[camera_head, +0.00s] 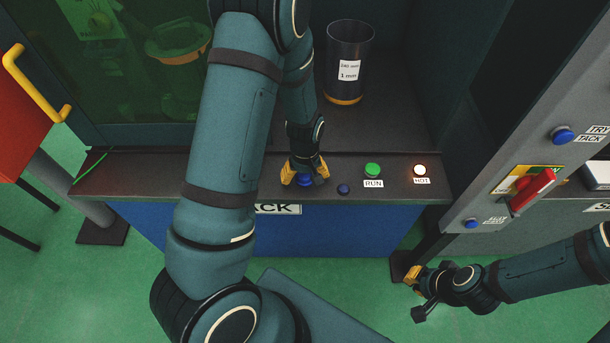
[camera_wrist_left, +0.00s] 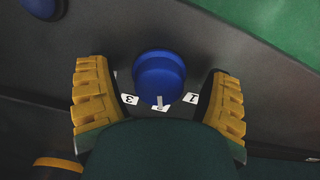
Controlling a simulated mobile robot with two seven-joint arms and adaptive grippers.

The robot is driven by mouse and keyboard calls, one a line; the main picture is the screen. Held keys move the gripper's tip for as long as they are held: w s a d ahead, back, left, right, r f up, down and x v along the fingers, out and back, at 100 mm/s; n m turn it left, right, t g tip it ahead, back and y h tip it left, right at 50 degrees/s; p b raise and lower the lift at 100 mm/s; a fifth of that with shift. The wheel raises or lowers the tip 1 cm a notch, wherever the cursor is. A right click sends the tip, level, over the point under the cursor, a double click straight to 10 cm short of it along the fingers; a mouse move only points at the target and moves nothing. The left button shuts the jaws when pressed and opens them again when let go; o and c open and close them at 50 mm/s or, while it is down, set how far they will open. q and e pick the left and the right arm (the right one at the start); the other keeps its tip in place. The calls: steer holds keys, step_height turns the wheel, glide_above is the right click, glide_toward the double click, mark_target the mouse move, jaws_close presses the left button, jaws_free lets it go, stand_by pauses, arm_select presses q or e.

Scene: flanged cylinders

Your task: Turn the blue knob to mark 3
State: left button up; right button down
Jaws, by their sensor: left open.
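The blue knob (camera_head: 305,181) sits on the dark panel's front ledge. In the left wrist view the knob (camera_wrist_left: 160,75) has a white pointer line aimed at the middle label, which is partly covered and seems to be 2. Label 3 (camera_wrist_left: 129,99) is on the left and label 1 (camera_wrist_left: 191,97) on the right. My left gripper (camera_head: 305,176) is open over the knob, its yellow-padded fingers (camera_wrist_left: 160,97) on either side with gaps showing. My right gripper (camera_head: 414,292) hangs low at right, fingers apart and empty.
A small blue button (camera_head: 343,189), a green RUN button (camera_head: 373,170) and a lit HOT lamp (camera_head: 420,170) lie to the right along the ledge. A dark cylinder (camera_head: 349,60) labelled 1 mm stands behind. A red lever (camera_head: 532,190) is on the right-hand cabinet.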

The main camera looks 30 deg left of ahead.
arm_select(q)
steer(key=c, duration=1.2)
steer(key=m, duration=0.4)
steer(key=shift+s+m, duration=0.1)
steer(key=shift+m, duration=0.2)
steer(key=shift+a+m, duration=0.15)
steer(key=shift+m, duration=2.15)
